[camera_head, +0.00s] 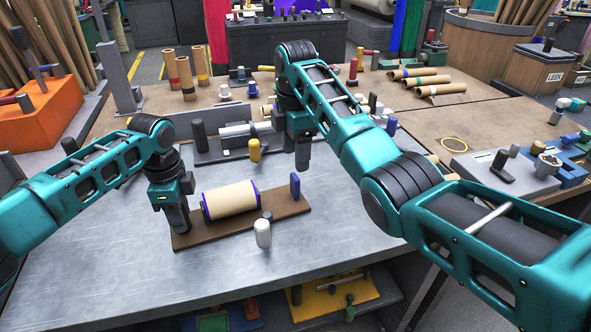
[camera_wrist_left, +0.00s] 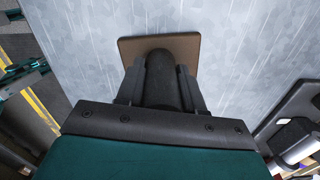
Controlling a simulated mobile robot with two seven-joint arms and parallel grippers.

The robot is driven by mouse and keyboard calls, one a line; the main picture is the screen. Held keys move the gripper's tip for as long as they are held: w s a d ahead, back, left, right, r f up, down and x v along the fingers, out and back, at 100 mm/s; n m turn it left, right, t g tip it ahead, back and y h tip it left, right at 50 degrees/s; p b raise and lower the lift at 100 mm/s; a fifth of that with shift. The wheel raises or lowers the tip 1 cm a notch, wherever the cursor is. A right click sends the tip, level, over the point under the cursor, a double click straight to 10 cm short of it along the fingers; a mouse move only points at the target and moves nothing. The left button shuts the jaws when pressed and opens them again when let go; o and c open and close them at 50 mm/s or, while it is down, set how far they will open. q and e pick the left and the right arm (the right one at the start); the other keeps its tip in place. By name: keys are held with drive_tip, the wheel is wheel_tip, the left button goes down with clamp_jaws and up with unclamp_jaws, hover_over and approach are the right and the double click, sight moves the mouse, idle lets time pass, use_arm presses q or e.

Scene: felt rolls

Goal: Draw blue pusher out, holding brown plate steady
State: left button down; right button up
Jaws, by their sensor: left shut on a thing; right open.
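The brown plate (camera_head: 290,211) lies on the metal table with a cream roll (camera_head: 232,200) on it, edged in purple-blue at both ends. A blue upright piece, which looks like the blue pusher (camera_head: 295,186), stands near the plate's right end. My left gripper (camera_head: 177,217) is at the plate's left end. In the left wrist view my left gripper (camera_wrist_left: 160,88) is shut on a dark round post (camera_wrist_left: 161,68) on the brown plate (camera_wrist_left: 186,46). My right gripper (camera_head: 302,158) is open, pointing down behind the plate, apart from the blue pusher; its fingertips are partly unclear.
A dark fixture with a silver cylinder (camera_head: 238,130) is farther back. The table (camera_head: 330,240) is clear to the front and right.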

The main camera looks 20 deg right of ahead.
sight(296, 176)
use_arm(q)
drive_tip(key=shift+f, duration=0.1)
use_arm(e)
drive_tip(key=shift+r, duration=1.45)
use_arm(q)
drive_tip(key=c, duration=0.6)
unclamp_jaws()
drive_tip(key=shift+o, duration=0.2)
drive_tip(key=o, duration=0.6)
drive_tip(key=shift+c, duration=0.2)
drive_tip(key=shift+r, duration=0.25)
use_arm(e)
drive_tip(key=shift+r, duration=0.15)
use_arm(q)
drive_tip(key=shift+r+p, duration=1.35)
drive_tip(key=shift+p, duration=0.45)
use_arm(e)
drive_tip(key=shift+r, duration=1.6)
